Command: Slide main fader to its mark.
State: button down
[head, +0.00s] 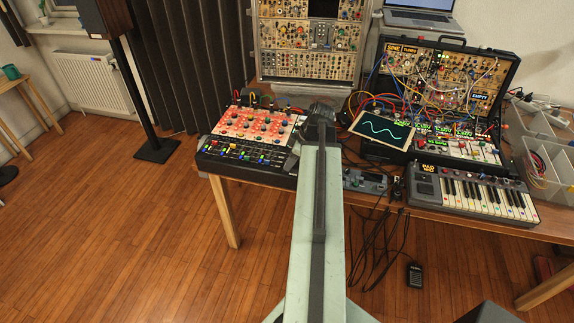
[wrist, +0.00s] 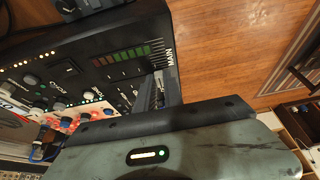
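The fader cap cannot be made out, and the body hides much of the strip. I cannot tell whether the fingers are apart or closed on the cap. In the head view the mixer (head: 228,152) is at the table's left end, and my arm covers its right side.
A red-panelled unit (head: 255,127) with knobs adjoins the mixer's faders. A tablet (head: 382,130) showing a wave, a small keyboard (head: 475,195) and a patched modular case (head: 445,85) stand to the right. Cables hang off the table's front edge. Wooden floor (head: 130,230) is open at left.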

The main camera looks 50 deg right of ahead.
jog(key=c, duration=1.4)
grip_release()
jog(key=shift+s+a, duration=0.1)
jog(key=shift+c, duration=0.2)
jog(key=shift+r+p, duration=0.3)
jog(key=p+v, duration=0.6)
jog(key=v, duration=0.1)
jog(key=shift+p, duration=0.3)
jog(key=shift+r, duration=0.1)
